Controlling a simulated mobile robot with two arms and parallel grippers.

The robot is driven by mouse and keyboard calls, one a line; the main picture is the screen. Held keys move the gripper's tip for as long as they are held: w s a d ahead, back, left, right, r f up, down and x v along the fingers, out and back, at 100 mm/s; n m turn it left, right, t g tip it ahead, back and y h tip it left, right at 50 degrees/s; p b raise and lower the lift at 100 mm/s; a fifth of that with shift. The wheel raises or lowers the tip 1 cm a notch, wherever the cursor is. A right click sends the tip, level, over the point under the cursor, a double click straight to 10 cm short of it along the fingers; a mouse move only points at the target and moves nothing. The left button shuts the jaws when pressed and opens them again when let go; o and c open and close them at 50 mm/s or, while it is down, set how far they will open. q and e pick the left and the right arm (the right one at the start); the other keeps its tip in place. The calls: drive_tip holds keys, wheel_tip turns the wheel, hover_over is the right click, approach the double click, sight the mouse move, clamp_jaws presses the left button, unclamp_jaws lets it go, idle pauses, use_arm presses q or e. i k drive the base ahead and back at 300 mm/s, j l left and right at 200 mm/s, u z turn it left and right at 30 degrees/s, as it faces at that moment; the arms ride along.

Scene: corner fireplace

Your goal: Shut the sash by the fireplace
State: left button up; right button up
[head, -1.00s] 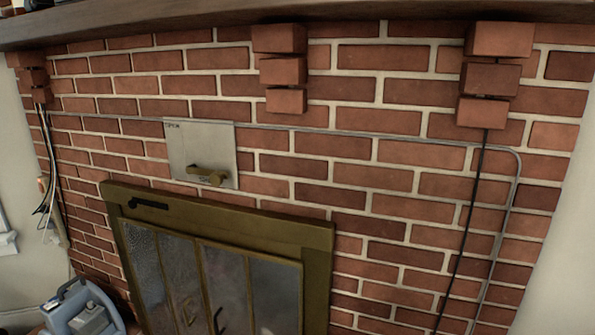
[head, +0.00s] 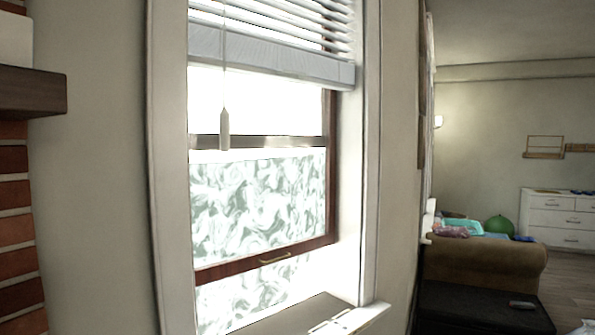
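The window sash (head: 228,267) stands in the middle-left of the head view, to the right of the fireplace brick (head: 14,225). Its dark red-brown bottom rail is above the sill (head: 362,318), with a gap of bright patterned view beneath it, so the sash is raised. A small brass-coloured handle (head: 275,258) is on the bottom rail. The meeting rail (head: 280,142) crosses higher up. Neither of my grippers is in view.
A white blind (head: 270,66) covers the window top, and its cord pull (head: 224,130) hangs before the glass. A wooden mantel (head: 30,92) juts in at left. At right are a dark low piece (head: 470,310), a brown sofa (head: 485,262) and a white dresser (head: 555,215).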

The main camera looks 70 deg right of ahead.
sight(206, 274)
drive_tip(key=z, duration=2.15)
drive_tip(key=i+l+u, duration=0.15)
drive_tip(key=u, duration=0.25)
drive_tip(key=i+l+u, duration=0.15)
drive_tip(key=u, duration=0.3)
drive_tip(key=k+l, duration=0.05)
drive_tip(key=l, duration=0.05)
